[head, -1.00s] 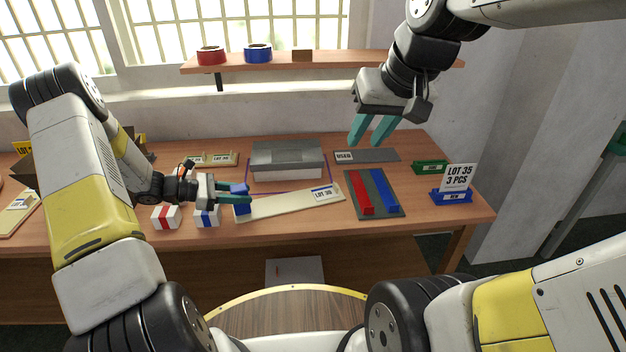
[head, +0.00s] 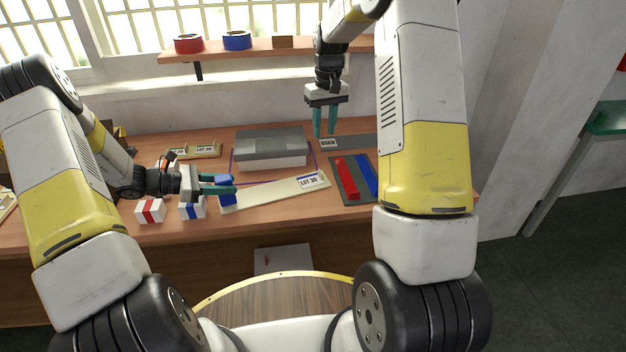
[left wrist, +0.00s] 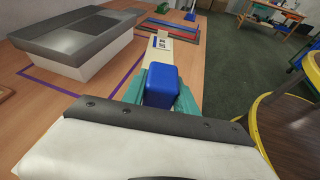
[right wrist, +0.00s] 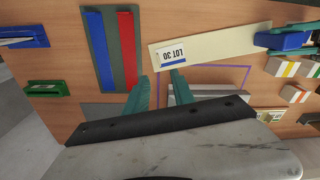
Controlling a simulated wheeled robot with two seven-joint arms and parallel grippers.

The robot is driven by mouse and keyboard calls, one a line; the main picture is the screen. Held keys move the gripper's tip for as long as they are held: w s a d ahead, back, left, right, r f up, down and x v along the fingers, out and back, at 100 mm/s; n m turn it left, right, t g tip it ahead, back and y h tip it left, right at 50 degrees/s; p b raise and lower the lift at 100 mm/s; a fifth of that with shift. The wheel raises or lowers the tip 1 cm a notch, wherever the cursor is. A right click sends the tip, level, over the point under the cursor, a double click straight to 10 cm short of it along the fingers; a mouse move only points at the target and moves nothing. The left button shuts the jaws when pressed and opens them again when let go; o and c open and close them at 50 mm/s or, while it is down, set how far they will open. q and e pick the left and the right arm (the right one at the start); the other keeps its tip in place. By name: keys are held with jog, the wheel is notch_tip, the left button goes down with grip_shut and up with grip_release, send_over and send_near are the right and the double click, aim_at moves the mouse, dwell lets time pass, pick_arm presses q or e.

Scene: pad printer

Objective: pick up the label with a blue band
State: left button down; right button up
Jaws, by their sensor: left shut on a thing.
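The label with a blue band (head: 309,182), printed "LOT 30", lies near the right end of a long cream board (head: 270,195). It also shows in the right wrist view (right wrist: 171,56) and in the left wrist view (left wrist: 163,43). My left gripper (head: 236,186) is shut on a blue block (left wrist: 161,86) at the board's left end. My right gripper (head: 324,132) is open and empty, above the back of the bench. In the right wrist view its fingertips (right wrist: 160,82) are apart, and the label appears just beyond them.
A grey box-shaped unit (head: 270,148) stands behind the board. A dark mat with a red bar (head: 347,180) and a blue bar (head: 367,176) lies to the right. White boxes with a red band (head: 149,211) and a blue band (head: 192,207) stand front left. A "USED" plate (head: 328,143) is behind.

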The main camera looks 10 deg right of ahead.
notch_tip(320, 180, down, 4)
jog(key=w, duration=0.2)
send_near(311, 178)
jog(key=d, duration=0.3)
jog(key=shift+d+f, duration=0.1)
jog(key=shift+f, duration=0.1)
jog(key=shift+w+f, duration=0.1)
jog(key=shift+f, duration=2.85)
grip_shut()
